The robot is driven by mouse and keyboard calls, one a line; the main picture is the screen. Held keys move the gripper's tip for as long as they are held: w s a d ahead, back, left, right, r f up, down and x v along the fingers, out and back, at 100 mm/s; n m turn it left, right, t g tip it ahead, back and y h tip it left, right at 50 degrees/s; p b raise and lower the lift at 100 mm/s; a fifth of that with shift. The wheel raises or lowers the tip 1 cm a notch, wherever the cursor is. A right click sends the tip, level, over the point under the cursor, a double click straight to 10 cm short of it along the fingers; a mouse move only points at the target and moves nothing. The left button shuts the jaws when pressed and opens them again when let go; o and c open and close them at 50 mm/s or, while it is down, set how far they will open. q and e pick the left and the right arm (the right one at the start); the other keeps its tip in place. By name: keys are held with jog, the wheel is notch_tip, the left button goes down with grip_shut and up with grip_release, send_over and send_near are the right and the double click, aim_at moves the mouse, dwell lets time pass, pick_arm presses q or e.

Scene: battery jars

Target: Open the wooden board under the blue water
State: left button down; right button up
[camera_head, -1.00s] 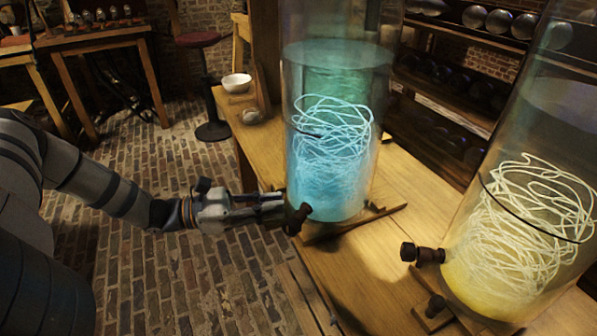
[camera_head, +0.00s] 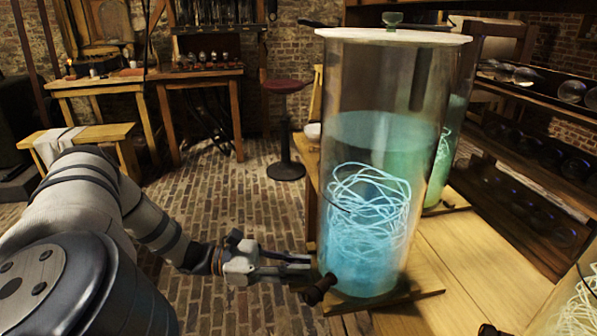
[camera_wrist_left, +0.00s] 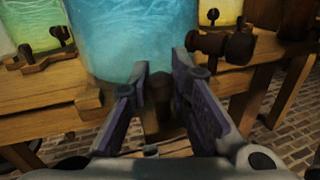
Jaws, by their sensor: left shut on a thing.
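The tall glass jar of blue water (camera_head: 365,200) has pale tangled cord inside and stands on the wooden table. Under it, the wooden board (camera_head: 400,300) sticks out at the front right. A dark tap (camera_head: 319,289) is low on the jar's front. My left gripper (camera_head: 308,264) is at the jar's lower left side. In the left wrist view, the blue jar (camera_wrist_left: 130,35) is straight ahead, and my left gripper (camera_wrist_left: 160,90) is closed around a dark wooden piece, seemingly part of the board, mostly hidden by the fingers. My right gripper is out of view.
A greenish jar (camera_head: 447,150) stands behind, and another jar (camera_head: 575,305) is at the right edge. Shelves (camera_head: 525,165) with round glass pieces line the right. A red stool (camera_head: 285,130) stands on the brick floor (camera_head: 240,200).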

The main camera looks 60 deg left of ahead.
pick_arm(q)
jog(key=shift+f, duration=0.1)
jog(key=c, duration=1.5)
grip_release()
jog(key=shift+o, duration=0.2)
jog(key=shift+s+a, duration=0.1)
jog(key=v, duration=1.1)
jog(key=shift+s+a, duration=0.25)
jog(key=shift+s, duration=0.05)
